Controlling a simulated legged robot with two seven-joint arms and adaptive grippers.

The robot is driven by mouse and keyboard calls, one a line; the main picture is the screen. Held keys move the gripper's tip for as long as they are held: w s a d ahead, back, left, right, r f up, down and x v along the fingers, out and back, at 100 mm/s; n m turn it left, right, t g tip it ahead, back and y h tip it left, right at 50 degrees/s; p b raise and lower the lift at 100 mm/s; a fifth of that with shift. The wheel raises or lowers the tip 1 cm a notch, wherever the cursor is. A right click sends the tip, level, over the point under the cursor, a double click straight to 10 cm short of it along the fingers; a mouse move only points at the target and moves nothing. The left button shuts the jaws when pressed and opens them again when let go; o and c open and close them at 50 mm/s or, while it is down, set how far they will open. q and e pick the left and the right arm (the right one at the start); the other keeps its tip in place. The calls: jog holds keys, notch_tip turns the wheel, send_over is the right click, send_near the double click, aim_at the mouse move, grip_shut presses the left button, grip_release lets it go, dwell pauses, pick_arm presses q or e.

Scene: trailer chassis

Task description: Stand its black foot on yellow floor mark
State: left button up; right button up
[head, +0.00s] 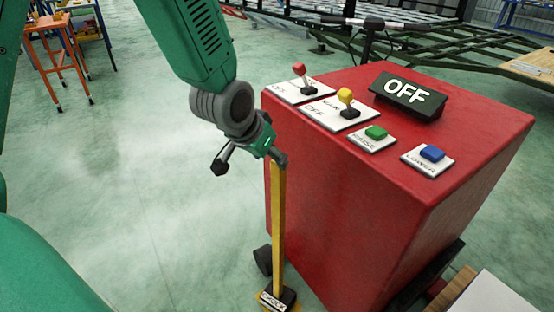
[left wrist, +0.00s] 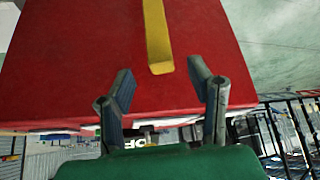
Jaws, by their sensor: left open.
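A yellow upright post (head: 277,215) stands beside the red cabinet, on its left side in the head view. Its black foot (head: 285,297) is at the bottom edge, with a white lettered label. Some yellow shows around the foot; I cannot tell whether it is the floor mark or part of the foot. My left gripper (head: 277,157) is at the post's top end. In the left wrist view the post (left wrist: 157,35) ends just beyond my open fingers (left wrist: 160,82), roughly between them, with gaps on both sides. No second gripper shows.
The red cabinet (head: 400,190) carries a red lever (head: 300,72), a yellow lever (head: 345,97), a green button (head: 376,132), a blue button (head: 432,153) and an OFF sign (head: 408,93). A dark wheel (head: 263,260) is close behind the post.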

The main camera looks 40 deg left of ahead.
pick_arm(q)
jog(key=s+d+f+g, duration=0.1)
jog(key=s+f+g, duration=0.2)
jog(key=s+f, duration=1)
jog(key=s+d+f+g, duration=0.2)
jog(key=s+f+g, duration=0.1)
jog(key=s+f, duration=0.9)
jog(key=shift+s+d+f+m, duration=0.25)
jog(key=shift+s+f+m, duration=0.1)
jog(key=shift+f, duration=0.2)
